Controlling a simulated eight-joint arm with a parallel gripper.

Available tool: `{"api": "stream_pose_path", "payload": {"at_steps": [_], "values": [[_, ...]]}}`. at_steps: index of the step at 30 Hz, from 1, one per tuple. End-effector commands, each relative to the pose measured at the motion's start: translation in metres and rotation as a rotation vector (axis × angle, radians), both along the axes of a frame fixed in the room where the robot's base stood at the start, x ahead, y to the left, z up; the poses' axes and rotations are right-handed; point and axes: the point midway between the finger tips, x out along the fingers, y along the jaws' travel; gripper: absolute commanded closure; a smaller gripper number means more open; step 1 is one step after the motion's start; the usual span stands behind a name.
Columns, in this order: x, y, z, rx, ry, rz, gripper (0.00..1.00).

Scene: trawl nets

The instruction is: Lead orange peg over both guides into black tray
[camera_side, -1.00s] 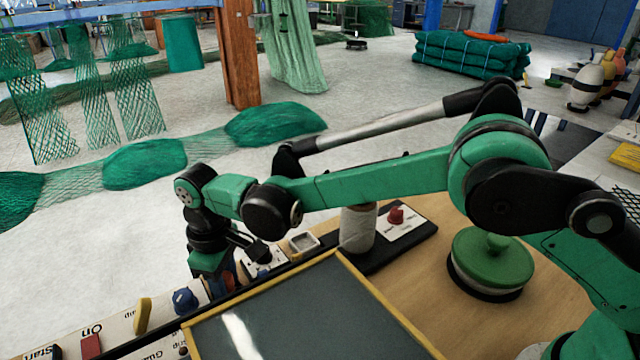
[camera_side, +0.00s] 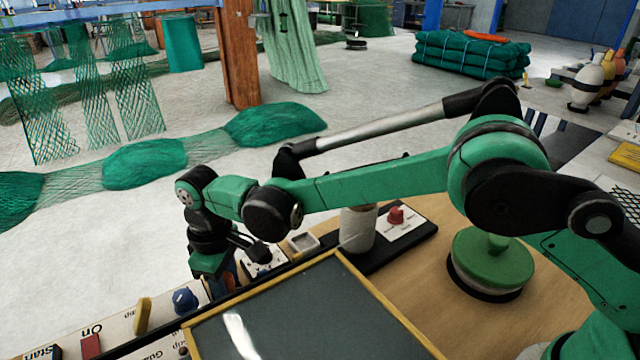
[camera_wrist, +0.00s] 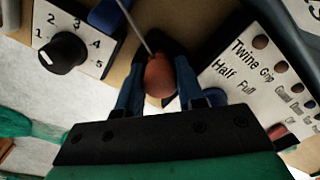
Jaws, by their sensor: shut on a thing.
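An orange peg (camera_wrist: 160,76) is between the two blue fingers of my gripper (camera_wrist: 158,90) in the wrist view. My gripper is shut on it. A thin line runs from the peg toward the top of the wrist view. In the side view my gripper (camera_side: 222,284) points down at the far edge of the bench, beside the control panels, and its fingertips are mostly hidden. A blue piece (camera_wrist: 105,15) shows at the top of the wrist view; I cannot tell whether it is a guide. I cannot make out the black tray for certain.
A numbered dial (camera_wrist: 65,53) and a panel lettered Twine (camera_wrist: 240,90) flank the fingers. A dark yellow-edged board (camera_side: 300,310), a pale spool (camera_side: 358,228), a red knob (camera_side: 396,215), a blue knob (camera_side: 185,300) and a green round lid (camera_side: 492,258) occupy the bench.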

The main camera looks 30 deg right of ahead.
Motion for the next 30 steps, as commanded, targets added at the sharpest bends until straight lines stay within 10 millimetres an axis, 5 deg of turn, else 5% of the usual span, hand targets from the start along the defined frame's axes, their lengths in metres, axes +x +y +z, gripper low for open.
{"api": "stream_pose_path", "payload": {"at_steps": [5,6,9,17,30], "values": [[0.000,0.000,-0.003,0.000,0.000,0.000,1.00],[0.000,0.000,-0.003,0.000,0.000,0.000,0.56],[0.000,0.000,-0.003,0.000,0.000,0.000,0.30],[-0.001,0.001,0.001,0.001,0.001,0.002,0.30],[0.000,-0.001,0.053,-0.001,-0.001,-0.002,0.30]]}}
